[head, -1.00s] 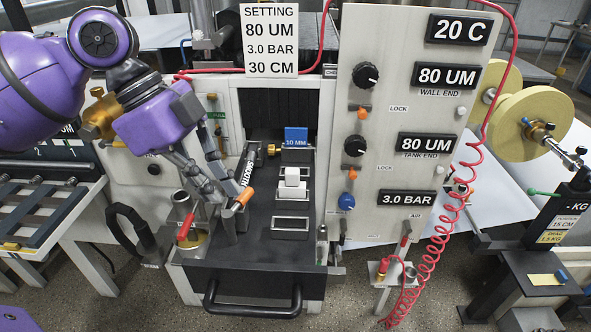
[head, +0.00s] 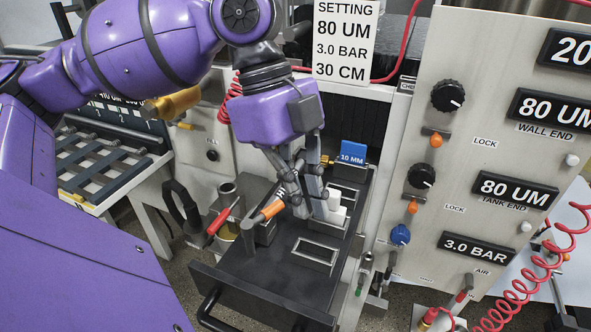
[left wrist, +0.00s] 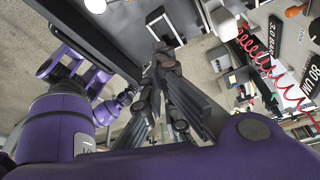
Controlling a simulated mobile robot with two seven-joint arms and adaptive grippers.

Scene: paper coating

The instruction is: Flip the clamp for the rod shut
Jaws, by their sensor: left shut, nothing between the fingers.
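An orange-handled lever (head: 268,211), which looks like the clamp for the rod, is tilted up at the left side of the black tray (head: 240,290). Its dark base stands below it. A rod with a SMOOTH label showed here earlier; now my gripper and arm mostly hide it. My left gripper (head: 312,212) is shut and empty, pointing down over the tray, just right of the orange handle and close to a white block (head: 336,214). I cannot tell whether it touches either. In the left wrist view its dark fingers (left wrist: 168,72) come together. My right gripper is not in view.
A red-handled lever (head: 219,220) by a metal cup stands left of the orange one. A blue 10 MM block (head: 353,153) is at the tray's back. The control panel (head: 400,285) rises at the right. The tray's front is clear.

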